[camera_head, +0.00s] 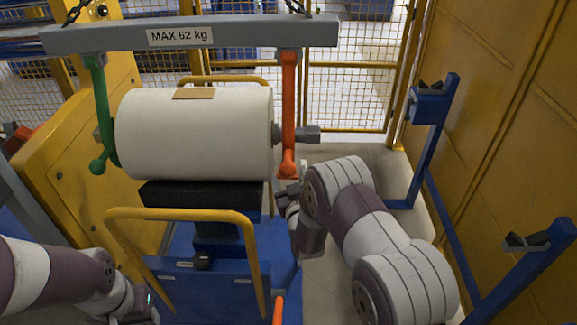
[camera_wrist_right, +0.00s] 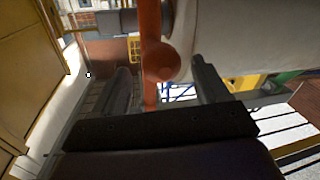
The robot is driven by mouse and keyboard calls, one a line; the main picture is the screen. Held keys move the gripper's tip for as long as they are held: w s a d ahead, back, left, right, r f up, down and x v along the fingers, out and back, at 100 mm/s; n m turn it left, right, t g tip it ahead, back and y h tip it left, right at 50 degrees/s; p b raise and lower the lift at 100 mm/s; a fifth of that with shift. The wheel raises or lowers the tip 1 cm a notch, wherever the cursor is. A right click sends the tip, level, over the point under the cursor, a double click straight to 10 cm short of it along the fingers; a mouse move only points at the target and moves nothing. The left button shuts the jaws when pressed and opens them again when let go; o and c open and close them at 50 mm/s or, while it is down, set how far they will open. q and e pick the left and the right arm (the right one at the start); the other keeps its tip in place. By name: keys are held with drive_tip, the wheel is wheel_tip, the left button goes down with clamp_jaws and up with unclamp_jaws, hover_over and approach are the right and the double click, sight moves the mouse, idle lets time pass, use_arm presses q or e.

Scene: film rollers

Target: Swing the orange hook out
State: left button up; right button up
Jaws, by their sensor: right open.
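The orange hook (camera_head: 288,105) hangs straight down from the right end of the grey lifting beam (camera_head: 240,34), beside the roller's right end. In the right wrist view the orange hook (camera_wrist_right: 151,50) and its round knob stand between the two fingers of my right gripper (camera_wrist_right: 165,85), which is open, with gaps on both sides. In the head view my right gripper (camera_head: 284,190) is small and partly hidden, just below the hook's knob. The white film roller (camera_head: 195,135) lies level under the beam. My left arm shows at the lower left; its jaws are not visible.
A green hook (camera_head: 104,115) hangs at the roller's left end. The roller is over a black pad (camera_head: 200,195) on a blue cart with a yellow handle (camera_head: 180,213). Blue brackets (camera_head: 430,105) stand along the yellow wall at right. A mesh fence (camera_head: 345,90) closes the back.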

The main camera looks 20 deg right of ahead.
drive_tip(key=w, duration=0.3)
drive_tip(key=shift+w+r, duration=0.15)
drive_tip(key=shift+w, duration=0.15)
drive_tip(key=shift+w+d, duration=0.15)
drive_tip(key=shift+w, duration=0.05)
clamp_jaws()
drive_tip(key=s+a+r+g+p, duration=0.1)
drive_tip(key=s+r+p, duration=0.3)
drive_tip(key=p, duration=0.5)
drive_tip(key=s+a+r+g+y+p, duration=0.1)
drive_tip(key=s+r+g+p, duration=0.3)
drive_tip(key=r+p, duration=0.3)
drive_tip(key=shift+s+a+r+m+g+p, duration=0.3)
drive_tip(key=shift+s+a+m+p, duration=0.15)
drive_tip(key=shift+p, duration=0.5)
drive_tip(key=shift+d, duration=0.1)
